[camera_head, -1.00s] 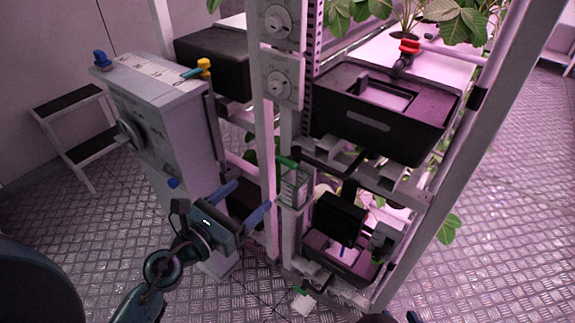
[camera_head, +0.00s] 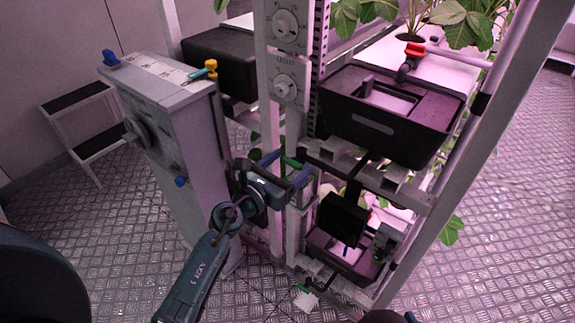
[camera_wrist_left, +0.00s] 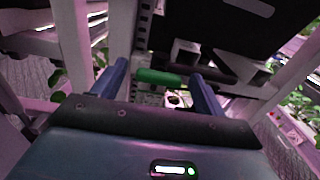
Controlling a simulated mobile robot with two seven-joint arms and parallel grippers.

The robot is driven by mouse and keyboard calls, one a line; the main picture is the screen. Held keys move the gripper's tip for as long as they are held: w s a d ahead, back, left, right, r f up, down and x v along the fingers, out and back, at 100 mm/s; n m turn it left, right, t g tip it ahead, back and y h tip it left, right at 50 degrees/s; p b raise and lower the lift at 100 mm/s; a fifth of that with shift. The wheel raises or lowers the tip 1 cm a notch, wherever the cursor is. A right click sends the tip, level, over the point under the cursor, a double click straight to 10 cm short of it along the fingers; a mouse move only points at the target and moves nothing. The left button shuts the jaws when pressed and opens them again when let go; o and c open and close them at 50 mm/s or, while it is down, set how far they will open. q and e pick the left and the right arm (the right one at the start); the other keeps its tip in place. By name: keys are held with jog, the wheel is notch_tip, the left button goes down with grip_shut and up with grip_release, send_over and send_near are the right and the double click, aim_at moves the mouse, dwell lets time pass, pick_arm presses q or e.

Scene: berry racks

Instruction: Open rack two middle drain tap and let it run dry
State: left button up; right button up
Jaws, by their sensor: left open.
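The middle drain tap's green handle (camera_head: 291,163) is on the rack post below the upper black tray. It lies roughly level in the left wrist view (camera_wrist_left: 158,76). My left gripper (camera_head: 287,168) is open, with its blue fingers on either side of the handle. In the left wrist view the fingers (camera_wrist_left: 160,84) stand apart with the green handle between them; contact cannot be told. The tap body is mostly hidden behind my gripper. My right gripper is not in view.
The upper black tray (camera_head: 385,130) overhangs to the right. A lower tray (camera_head: 340,262) and another green tap handle (camera_head: 303,288) with a white tag are below. A grey cabinet (camera_head: 165,130) stands close on the left, with a step stool (camera_head: 85,125) behind it.

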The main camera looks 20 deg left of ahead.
pick_arm(q)
jog(key=shift+c, duration=0.4)
jog(key=c, duration=0.9)
